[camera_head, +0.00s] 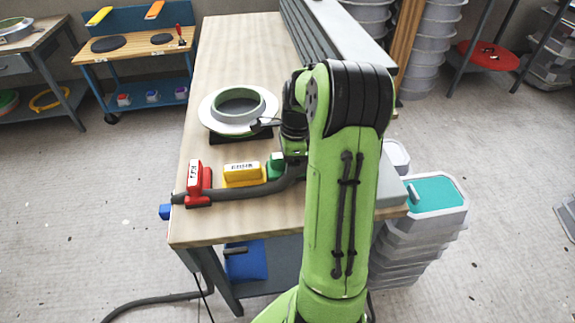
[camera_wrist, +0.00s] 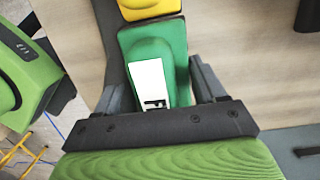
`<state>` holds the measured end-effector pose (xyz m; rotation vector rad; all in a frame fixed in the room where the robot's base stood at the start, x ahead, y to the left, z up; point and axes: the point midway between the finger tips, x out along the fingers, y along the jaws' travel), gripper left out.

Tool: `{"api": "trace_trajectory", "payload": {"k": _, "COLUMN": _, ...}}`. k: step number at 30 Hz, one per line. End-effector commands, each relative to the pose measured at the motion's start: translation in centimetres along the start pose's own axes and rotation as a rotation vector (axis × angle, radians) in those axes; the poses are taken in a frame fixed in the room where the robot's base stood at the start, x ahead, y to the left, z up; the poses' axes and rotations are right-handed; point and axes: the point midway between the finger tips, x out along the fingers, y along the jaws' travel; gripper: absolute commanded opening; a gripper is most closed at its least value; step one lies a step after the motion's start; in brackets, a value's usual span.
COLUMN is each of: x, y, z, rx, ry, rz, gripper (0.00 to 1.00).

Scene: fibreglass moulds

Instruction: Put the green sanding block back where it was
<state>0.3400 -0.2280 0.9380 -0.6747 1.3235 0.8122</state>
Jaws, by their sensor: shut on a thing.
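The green sanding block (camera_head: 275,164) is on or just above the wooden workbench (camera_head: 208,232), at the right end of a row with a yellow block and a red one. In the wrist view the green sanding block (camera_wrist: 152,46) sits between the two dark fingers of my gripper (camera_wrist: 155,78), with a white label facing up. My gripper is shut on it. In the head view my arm hides most of the gripper. I cannot tell whether the block touches the bench.
The yellow block (camera_head: 243,174), also in the wrist view (camera_wrist: 150,9), is close beside the green one. A red tool (camera_head: 197,186) stands further left. A thick grey hose (camera_head: 238,193) runs along their front. A ring-shaped mould (camera_head: 238,108) lies behind.

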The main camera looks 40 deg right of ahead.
Motion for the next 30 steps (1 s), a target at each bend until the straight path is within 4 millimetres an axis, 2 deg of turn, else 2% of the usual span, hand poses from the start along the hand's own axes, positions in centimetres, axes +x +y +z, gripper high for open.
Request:
{"api": "trace_trajectory", "payload": {"k": 14, "x": 1.2, "y": 0.0, "z": -0.2, "rx": 0.000, "ry": 0.000, "rz": 0.000, "gripper": 0.41}}
{"api": "trace_trajectory", "payload": {"k": 15, "x": 1.1, "y": 0.0, "z": -0.2, "rx": 0.000, "ry": 0.000, "rz": 0.000, "gripper": 0.71}}
{"api": "trace_trajectory", "payload": {"k": 20, "x": 1.1, "y": 0.0, "z": -0.1, "rx": 0.000, "ry": 0.000, "rz": 0.000, "gripper": 0.95}}
{"api": "trace_trajectory", "payload": {"k": 27, "x": 1.1, "y": 0.0, "z": -0.1, "rx": 0.000, "ry": 0.000, "rz": 0.000, "gripper": 0.95}}
{"api": "trace_trajectory", "payload": {"k": 30, "x": 0.3, "y": -0.1, "z": 0.0, "rx": -0.001, "ry": 0.000, "rz": -0.002, "gripper": 0.95}}
